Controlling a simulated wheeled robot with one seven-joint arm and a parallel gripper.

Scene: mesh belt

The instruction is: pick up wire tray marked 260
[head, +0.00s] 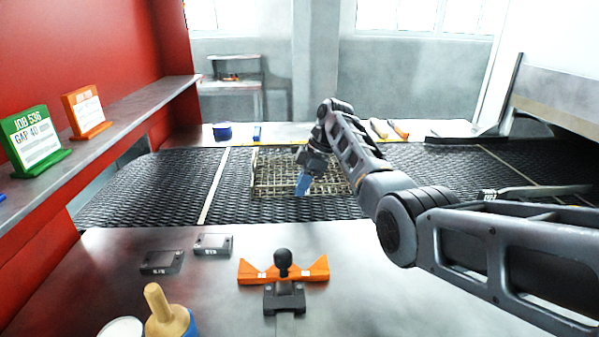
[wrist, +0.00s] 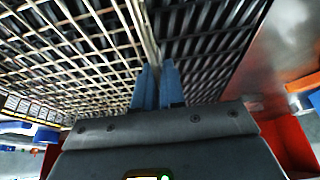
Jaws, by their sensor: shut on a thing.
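A wire tray (head: 272,176) with a pale, brassy grid lies on the dark mesh belt, in the middle of the head view. No 260 mark can be read on it. My gripper (head: 303,187) reaches down at the tray's near side, its blue fingers pointing downward. In the wrist view the tray's grid (wrist: 75,55) fills the upper left. My gripper (wrist: 157,86) has its two blue fingers close together on the tray's edge bar, shut on it. The fingers' far tips are partly hidden by the bar and grid.
The dark mesh belt (head: 150,185) runs across behind a grey worktop (head: 210,280). On the worktop are an orange stand (head: 257,272), two small dark blocks and a wooden-handled tool (head: 167,315). A shelf with green (head: 37,142) and orange (head: 86,110) job cards lines the left.

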